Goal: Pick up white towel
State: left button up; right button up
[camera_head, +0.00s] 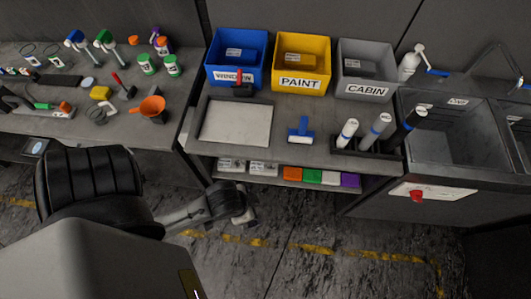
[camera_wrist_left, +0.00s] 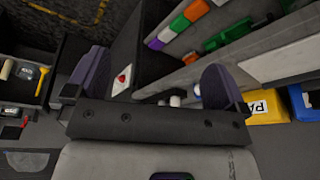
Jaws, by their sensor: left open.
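The white towel (camera_head: 331,178) lies folded on the lower shelf under the bench, between a green towel (camera_head: 312,175) and a purple towel (camera_head: 350,180). In the left wrist view the white towel (camera_wrist_left: 167,34) shows between the purple and green ones, near the top of the picture. My left gripper (camera_head: 243,214) is in front of the bench, to the left of the towels and apart from them. In the left wrist view the left gripper (camera_wrist_left: 156,78) has its two fingers spread wide with nothing held between them. My right gripper is in neither view.
An orange towel (camera_head: 291,173) and white-labelled boxes (camera_head: 247,167) share the lower shelf. The bench top (camera_head: 290,112) overhangs this shelf. A sink cabinet with a red knob (camera_head: 416,195) stands to the right. The floor in front is clear.

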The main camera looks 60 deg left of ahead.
pick_arm(q)
notch_tip(320, 180, down, 21)
jog(key=w+b, duration=0.1)
jog(key=b, duration=1.5)
jog(key=m+h+b, duration=0.2)
jog(key=m+b, duration=0.3)
send_over(263, 166)
jog(key=s, duration=0.2)
jog(key=f, duration=1.2)
jog(key=a+f, duration=0.1)
jog(key=f, duration=0.5)
jog(key=shift+f, duration=0.15)
jog(key=shift+w+f+b, duration=0.3)
jog(key=shift+f+b, duration=0.05)
jog(key=shift+f, duration=0.25)
jog(key=shift+d+b+x, duration=0.2)
jog(key=shift+b+x, duration=1.2)
jog(key=shift+x, duration=1.65)
jog(key=shift+s, duration=0.1)
jog(key=shift+c, duration=0.4)
jog(key=c, duration=0.9)
